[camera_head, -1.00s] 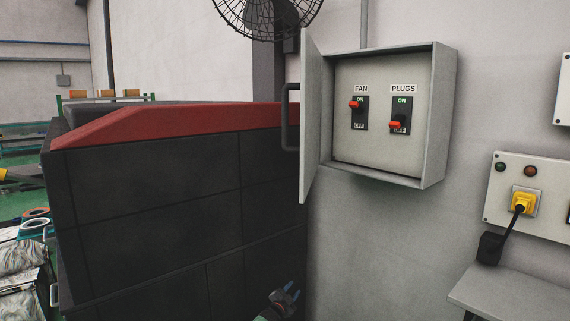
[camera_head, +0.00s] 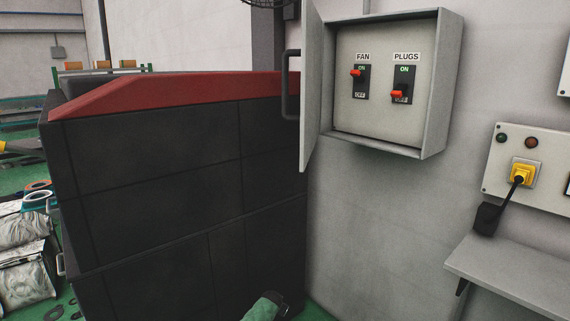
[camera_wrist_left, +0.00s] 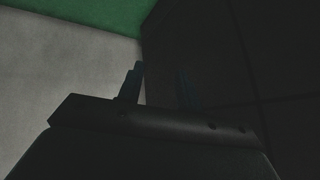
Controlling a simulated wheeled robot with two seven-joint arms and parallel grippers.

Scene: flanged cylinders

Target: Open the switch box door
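The grey switch box (camera_head: 440,85) is on the wall at the upper right of centre in the head view. Its door (camera_head: 312,95) is swung wide open to the left, with a dark bar handle (camera_head: 289,85) on it. Inside are the FAN switch (camera_head: 360,82), its red lever up, and the PLUGS switch (camera_head: 402,86), its red lever down. My left gripper shows in the left wrist view (camera_wrist_left: 160,84), its fingers apart and empty. It is well below the door and touches nothing visible. My right gripper is not in view.
A large dark cabinet (camera_head: 160,180) with a red top edge (camera_head: 170,95) stands left of the door. A panel with a yellow plug (camera_head: 524,172) and a grey shelf (camera_head: 515,265) are at right. The wall below the box is clear.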

